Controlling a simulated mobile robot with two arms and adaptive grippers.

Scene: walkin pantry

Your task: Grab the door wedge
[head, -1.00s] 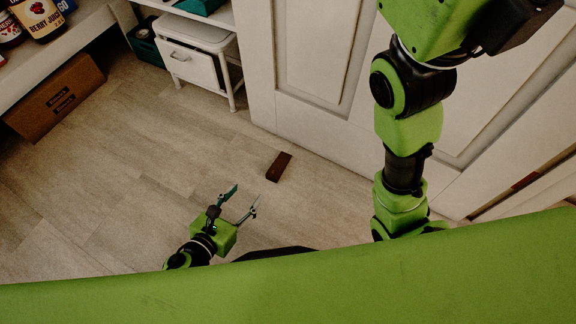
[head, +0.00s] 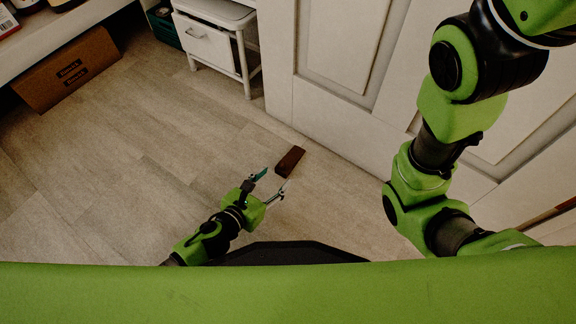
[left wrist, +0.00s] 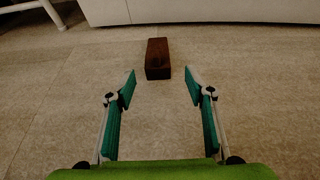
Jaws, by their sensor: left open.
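The door wedge (head: 290,161) is a small dark brown block lying on the floor near the white door. In the left wrist view the wedge (left wrist: 158,59) lies straight ahead, just beyond the fingertips and roughly centred between them. My left gripper (head: 272,183) is open and empty, low near the floor, with its fingers pointing at the wedge. In the left wrist view its two green-padded fingers (left wrist: 160,88) are spread wide and do not touch the wedge. My right arm shows at the right, but its gripper is out of view.
The white panelled door (head: 335,110) stands behind the wedge. A white drawer stool (head: 208,42) is at the upper middle, and a cardboard box (head: 69,71) sits under the shelf at upper left. The floor (head: 130,170) to the left is clear.

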